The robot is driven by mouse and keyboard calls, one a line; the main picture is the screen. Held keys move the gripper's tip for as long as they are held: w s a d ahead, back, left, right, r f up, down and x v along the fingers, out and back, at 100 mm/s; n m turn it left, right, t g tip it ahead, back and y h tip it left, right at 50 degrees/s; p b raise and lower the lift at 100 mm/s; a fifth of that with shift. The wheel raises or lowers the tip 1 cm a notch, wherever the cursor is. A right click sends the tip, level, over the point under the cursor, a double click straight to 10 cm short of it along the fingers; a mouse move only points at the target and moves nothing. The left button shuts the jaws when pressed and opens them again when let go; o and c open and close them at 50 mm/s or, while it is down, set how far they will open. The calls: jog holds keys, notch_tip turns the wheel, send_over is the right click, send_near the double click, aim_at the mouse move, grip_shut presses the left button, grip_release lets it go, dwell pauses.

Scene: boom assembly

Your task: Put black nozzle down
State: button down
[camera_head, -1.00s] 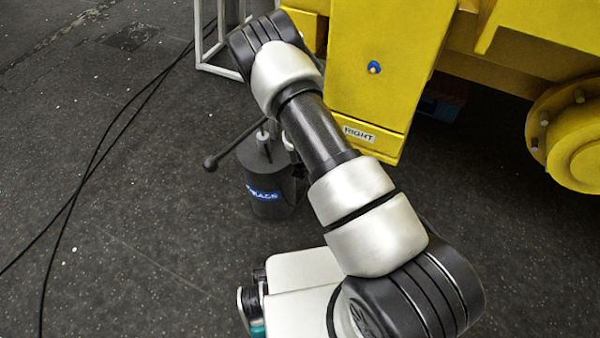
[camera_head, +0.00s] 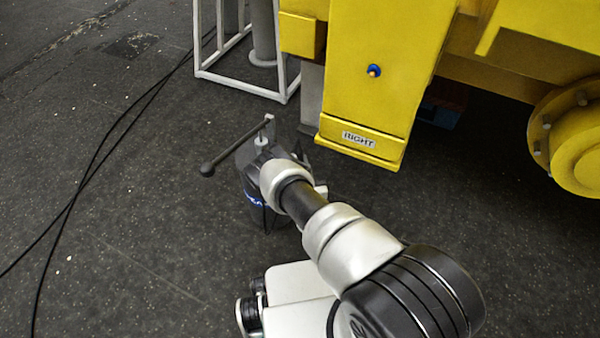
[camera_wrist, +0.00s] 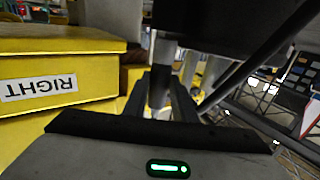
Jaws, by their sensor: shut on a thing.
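The black nozzle (camera_head: 252,188) shows in the head view as a dark cylinder with a blue label, a light stem on top and a black lever with a round knob pointing left. My arm covers its right side and much of its front. In the wrist view, my gripper (camera_wrist: 165,100) is shut on a grey upright stem. A dark body (camera_wrist: 220,25) and a black slanting rod beyond it look like parts of the nozzle. I cannot tell whether its base touches the floor.
A yellow machine post (camera_head: 385,80) with a RIGHT label stands close on the right; it fills the left of the wrist view. A white frame (camera_head: 235,82) stands behind. Black cables (camera_head: 100,150) lie on the left. The dark floor between cables and nozzle is clear.

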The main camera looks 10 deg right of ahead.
notch_tip(320, 180, down, 4)
jog(key=shift+r+b, duration=0.25)
jog(key=shift+b, duration=0.45)
jog(key=shift+r, duration=0.1)
jog(key=c, duration=1.5)
grip_release()
jog(key=shift+o, duration=0.2)
jog(key=shift+s, duration=0.1)
